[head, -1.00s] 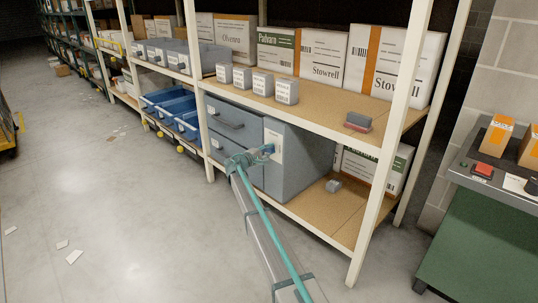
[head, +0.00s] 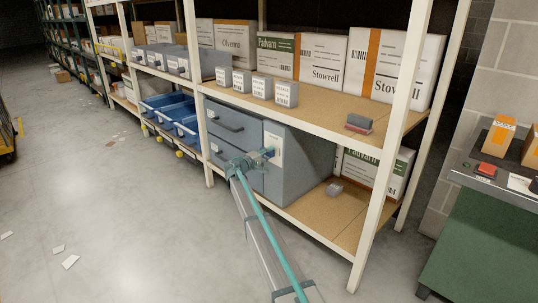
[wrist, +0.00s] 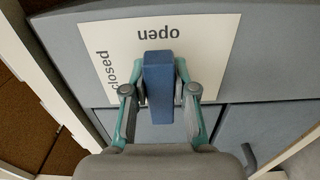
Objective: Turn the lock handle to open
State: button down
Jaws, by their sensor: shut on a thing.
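The lock handle is a blue bar (wrist: 158,88) in front of a white plate (wrist: 205,38) on a grey cabinet. The plate carries the words "open" and "closed". In the wrist view the bar stands upright, its upper end just under "open"; "closed" is off to its left. My gripper (wrist: 158,82) is shut on the bar, one finger on each side. In the head view the gripper (head: 262,155) reaches the handle (head: 268,152) at the plate (head: 278,139) from the front left. The handle's pivot is hidden.
The grey cabinet (head: 300,170) sits on the rack's lower shelf, with a drawer handle (head: 225,121) at its left. A rack post (head: 380,190) stands to its right. Blue bins (head: 186,125) are at left. The aisle floor (head: 120,210) is mostly clear.

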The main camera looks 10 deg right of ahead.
jog(key=c, duration=0.9)
grip_release()
jog(key=v, duration=1.2)
